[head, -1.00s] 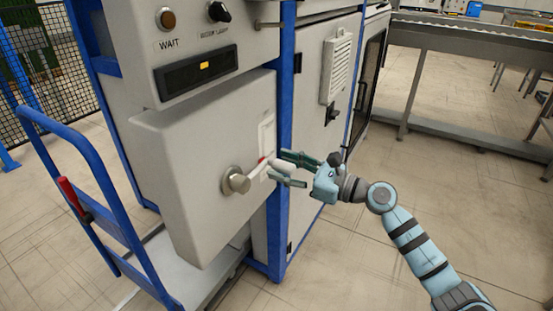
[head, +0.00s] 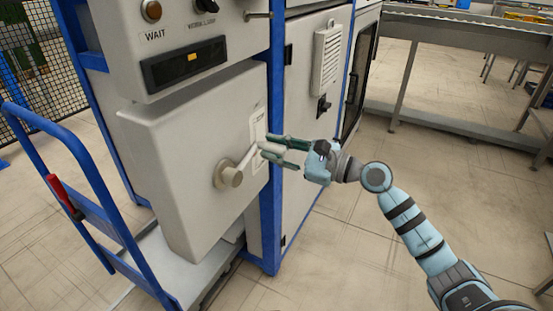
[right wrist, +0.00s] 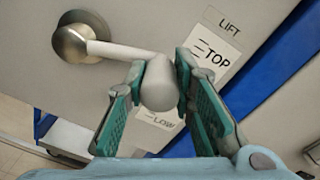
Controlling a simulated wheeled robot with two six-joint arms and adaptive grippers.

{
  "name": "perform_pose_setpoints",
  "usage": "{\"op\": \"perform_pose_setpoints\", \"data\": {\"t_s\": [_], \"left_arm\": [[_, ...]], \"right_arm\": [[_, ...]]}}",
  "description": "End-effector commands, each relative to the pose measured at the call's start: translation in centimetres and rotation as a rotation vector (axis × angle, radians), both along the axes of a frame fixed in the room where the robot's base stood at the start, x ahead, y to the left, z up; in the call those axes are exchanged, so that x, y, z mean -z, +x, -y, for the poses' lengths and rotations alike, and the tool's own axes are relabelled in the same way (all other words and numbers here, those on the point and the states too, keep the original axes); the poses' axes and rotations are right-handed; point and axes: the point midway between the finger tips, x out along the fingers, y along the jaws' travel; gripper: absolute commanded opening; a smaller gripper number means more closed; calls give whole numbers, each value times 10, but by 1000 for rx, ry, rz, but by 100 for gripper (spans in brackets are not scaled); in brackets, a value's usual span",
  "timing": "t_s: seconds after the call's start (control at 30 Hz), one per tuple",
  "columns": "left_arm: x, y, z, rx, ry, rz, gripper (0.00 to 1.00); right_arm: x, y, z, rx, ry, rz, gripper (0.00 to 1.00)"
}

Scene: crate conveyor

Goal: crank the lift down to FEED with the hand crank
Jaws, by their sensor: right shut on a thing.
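The hand crank has a round metal hub (head: 228,175) on the front of the grey box and a pale arm leading up and right from it. My right gripper (head: 264,149) is at the crank's outer end. In the right wrist view the gripper (right wrist: 160,88) is shut on the crank's pale rounded grip (right wrist: 159,92), one green-padded finger on each side. The hub (right wrist: 72,42) shows at upper left there. A lift label (right wrist: 213,50) reads LIFT, TOP and LOW, partly covered by the gripper. FEED is not readable. My left gripper is out of view.
A dark display (head: 190,62) with a small orange mark sits above the box, below a WAIT lamp (head: 151,11). A blue-handled cart (head: 85,165) stands close on the left. A conveyor frame (head: 450,40) is at the back right.

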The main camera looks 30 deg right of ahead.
Motion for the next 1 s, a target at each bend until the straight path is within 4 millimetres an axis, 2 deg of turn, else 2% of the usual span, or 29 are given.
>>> {"op": "perform_pose_setpoints", "data": {"t_s": [0.03, 0.27, 0.3, 0.4, 0.77, 0.87, 1.0], "left_arm": [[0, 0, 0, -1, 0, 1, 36], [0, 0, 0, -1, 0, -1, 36], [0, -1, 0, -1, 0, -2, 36], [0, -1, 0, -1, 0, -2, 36], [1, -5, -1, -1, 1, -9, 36], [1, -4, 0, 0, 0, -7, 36], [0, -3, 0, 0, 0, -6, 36]], "right_arm": [[-5, -1, -1, -2, -16, 19, 0], [-6, -1, -1, -1, -18, 23, 0], [-6, -1, -1, -1, -18, 23, 28], [-6, 0, -1, -1, -18, 21, 44], [-10, 0, -1, -1, -20, 20, 44], [-27, 0, -1, 0, -21, 24, 44], [-64, 0, -1, 0, -20, 25, 44]]}}
